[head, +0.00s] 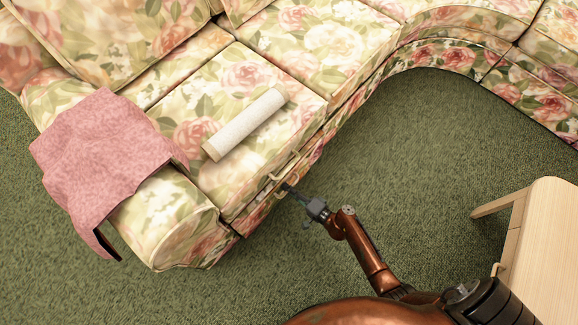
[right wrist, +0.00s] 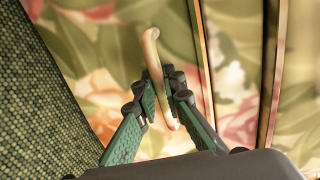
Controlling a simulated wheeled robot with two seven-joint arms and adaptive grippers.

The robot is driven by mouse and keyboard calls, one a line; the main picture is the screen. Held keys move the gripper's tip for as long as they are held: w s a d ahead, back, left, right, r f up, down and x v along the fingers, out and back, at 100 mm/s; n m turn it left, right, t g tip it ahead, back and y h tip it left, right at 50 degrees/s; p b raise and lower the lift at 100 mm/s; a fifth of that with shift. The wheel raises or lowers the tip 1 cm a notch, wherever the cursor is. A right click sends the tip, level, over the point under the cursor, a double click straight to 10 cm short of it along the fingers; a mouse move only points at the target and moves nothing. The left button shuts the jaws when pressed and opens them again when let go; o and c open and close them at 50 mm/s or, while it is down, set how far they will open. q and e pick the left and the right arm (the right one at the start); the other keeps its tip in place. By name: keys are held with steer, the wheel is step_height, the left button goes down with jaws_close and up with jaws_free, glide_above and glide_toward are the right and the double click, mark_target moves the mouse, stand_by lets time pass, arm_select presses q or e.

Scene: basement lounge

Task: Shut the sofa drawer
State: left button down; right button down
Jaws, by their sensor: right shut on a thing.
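The floral sofa drawer (head: 255,211) is in the base of the sofa, below the seat cushion, in the head view. Its floral front fills the middle of the right wrist view (right wrist: 105,60). How far it stands out from the sofa is hard to tell. A pale curved handle (right wrist: 153,55) is on the drawer front. My right gripper (right wrist: 164,98) has its fingers on either side of the handle, shut on it. In the head view my right gripper (head: 289,189) is at the sofa's front edge. My left gripper is not in view.
A white roll (head: 245,124) lies on the seat cushion above the drawer. A pink cloth (head: 105,155) drapes over the sofa arm. A pale wooden table (head: 545,250) stands at the right. Green carpet (head: 420,150) is clear in front of the sofa.

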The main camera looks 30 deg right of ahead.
stand_by(0.6)
steer(key=x, duration=0.2)
steer(key=shift+w+r, duration=0.25)
steer(key=shift+w, duration=0.15)
steer(key=c, duration=2)
jaws_free()
steer(key=shift+c, duration=0.2)
steer(key=v, duration=0.7)
steer(key=shift+s, duration=0.25)
